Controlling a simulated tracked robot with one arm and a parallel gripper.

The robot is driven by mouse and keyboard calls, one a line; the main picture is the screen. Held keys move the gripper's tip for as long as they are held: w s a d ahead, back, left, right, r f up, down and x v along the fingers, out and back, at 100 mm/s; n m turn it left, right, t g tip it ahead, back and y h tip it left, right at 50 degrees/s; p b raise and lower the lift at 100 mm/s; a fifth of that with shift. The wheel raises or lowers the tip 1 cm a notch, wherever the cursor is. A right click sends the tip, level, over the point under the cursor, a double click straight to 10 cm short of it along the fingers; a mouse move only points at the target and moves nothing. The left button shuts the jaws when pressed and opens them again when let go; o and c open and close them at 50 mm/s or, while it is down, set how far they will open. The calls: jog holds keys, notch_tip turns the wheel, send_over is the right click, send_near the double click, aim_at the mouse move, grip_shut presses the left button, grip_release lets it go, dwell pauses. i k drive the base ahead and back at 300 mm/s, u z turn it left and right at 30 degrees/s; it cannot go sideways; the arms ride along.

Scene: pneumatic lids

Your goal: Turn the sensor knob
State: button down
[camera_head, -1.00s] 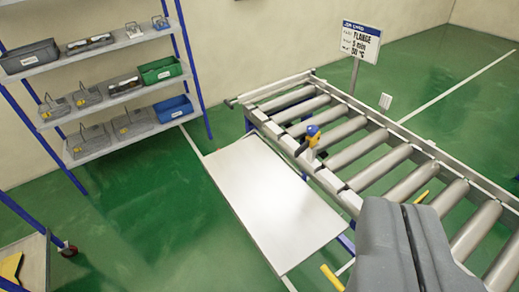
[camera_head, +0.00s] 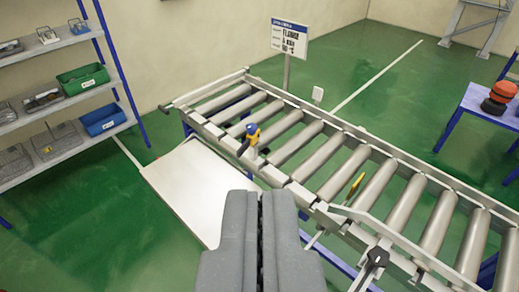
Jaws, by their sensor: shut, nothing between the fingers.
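A small yellow sensor with a blue cap (camera_head: 252,132) stands on the near side rail of the roller conveyor. I cannot tell whether the blue cap is the knob. A black knob or handle (camera_head: 378,257) sits on a bracket at the conveyor's near side, at the lower right. My gripper (camera_head: 259,194) shows large at the bottom centre, its two grey fingers together with only a thin dark line between them. It holds nothing. In the picture it lies below the sensor and left of the black knob, apart from both.
The roller conveyor (camera_head: 328,213) runs diagonally across the view. A white panel (camera_head: 190,185) adjoins its near side. A job card sign (camera_head: 290,40) stands behind it. Shelves with bins (camera_head: 82,78) are at left, and a blue table with red-black items (camera_head: 500,95) at right.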

aim_at(251, 128)
jog(key=u, duration=0.1)
jog(key=k, duration=1)
jog(key=z, duration=0.7)
jog(key=i, duration=1.4)
jog(key=u, duration=0.4)
